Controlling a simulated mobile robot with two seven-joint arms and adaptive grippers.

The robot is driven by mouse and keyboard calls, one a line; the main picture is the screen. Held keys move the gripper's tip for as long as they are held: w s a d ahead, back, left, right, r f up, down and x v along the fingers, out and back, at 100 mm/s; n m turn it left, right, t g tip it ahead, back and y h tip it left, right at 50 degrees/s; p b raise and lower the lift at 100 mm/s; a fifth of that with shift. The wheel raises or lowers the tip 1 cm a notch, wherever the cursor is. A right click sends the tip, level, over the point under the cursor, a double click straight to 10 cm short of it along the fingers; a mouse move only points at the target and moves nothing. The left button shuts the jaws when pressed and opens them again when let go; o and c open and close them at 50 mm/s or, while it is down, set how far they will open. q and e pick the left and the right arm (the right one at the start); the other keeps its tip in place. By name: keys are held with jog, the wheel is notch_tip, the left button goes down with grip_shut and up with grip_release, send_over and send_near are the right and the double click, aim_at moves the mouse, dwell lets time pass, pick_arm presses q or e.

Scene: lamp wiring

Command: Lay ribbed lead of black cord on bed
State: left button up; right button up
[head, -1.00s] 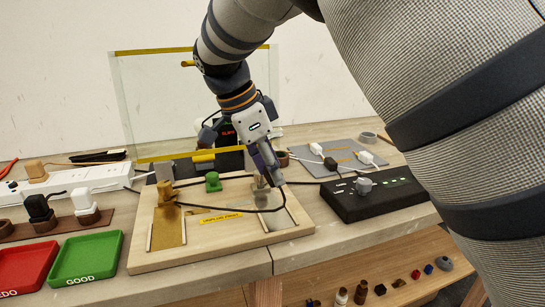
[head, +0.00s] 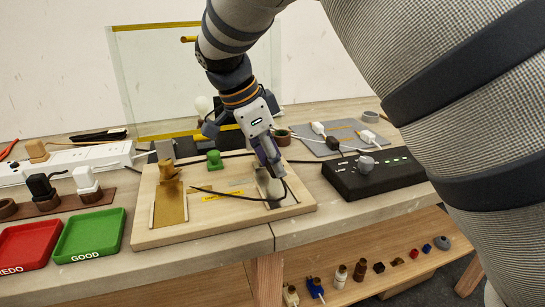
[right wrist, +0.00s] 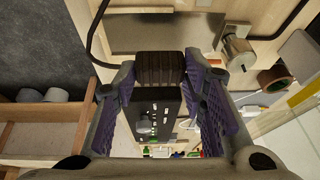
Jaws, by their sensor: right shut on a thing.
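My right gripper (head: 268,160) is over the right side of a wooden board (head: 160,236). In the right wrist view its purple fingers (right wrist: 160,80) are shut on the black ribbed lead (right wrist: 160,68). The black cord (head: 238,208) curves from the gripper leftward across the board, its free end near the middle. The board has a brass-coloured bed (head: 170,205) at left and a silver bed (head: 276,199) at right, partly hidden by the gripper. In the wrist view the ribbed lead appears beside the silver plate (right wrist: 145,35); contact cannot be told. My left gripper is not in view.
A green knob (head: 214,160) and yellow label (head: 222,196) are on the board. A black box with a grey knob (head: 370,180) stands right. Red (head: 28,247) and green (head: 88,236) trays are left. A glass screen (head: 165,75) stands behind.

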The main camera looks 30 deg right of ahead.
aim_at(269, 169)
jog(key=shift+f, duration=0.15)
jog(key=shift+f, duration=0.65)
jog(key=shift+f, duration=0.1)
jog(key=shift+f, duration=0.5)
dwell(0.4)
jog(key=shift+f, duration=0.4)
jog(key=shift+f, duration=0.15)
dwell(0.3)
jog(key=o, duration=1.1)
